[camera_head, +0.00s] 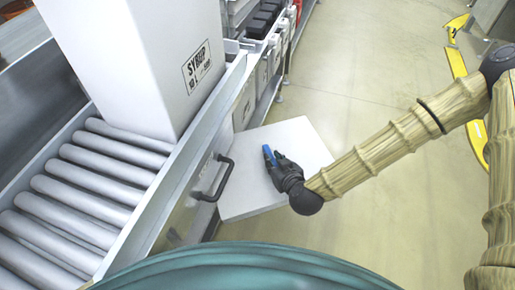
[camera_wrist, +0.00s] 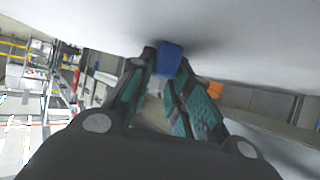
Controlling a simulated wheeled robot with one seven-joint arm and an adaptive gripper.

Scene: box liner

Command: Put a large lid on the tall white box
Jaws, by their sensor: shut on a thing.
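The tall white box (camera_head: 130,60) with a printed label stands on the roller conveyor at the upper left in the head view. A large flat white lid (camera_head: 298,138) with a blue handle (camera_head: 268,154) is beside the conveyor, held off the box. My gripper (camera_head: 272,162) is shut on the blue handle. In the wrist view my gripper's fingers (camera_wrist: 168,85) close around the blue handle (camera_wrist: 168,60), and the lid's pale face (camera_wrist: 240,35) fills the top. The top of the box is out of view.
The conveyor rollers (camera_head: 75,195) are bare in front of the box. A side rail with a black handle (camera_head: 213,178) runs close to the lid's left edge. Shelving with bins (camera_head: 265,45) stands behind. The floor to the right is open, with yellow barriers (camera_head: 456,60) at the far right.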

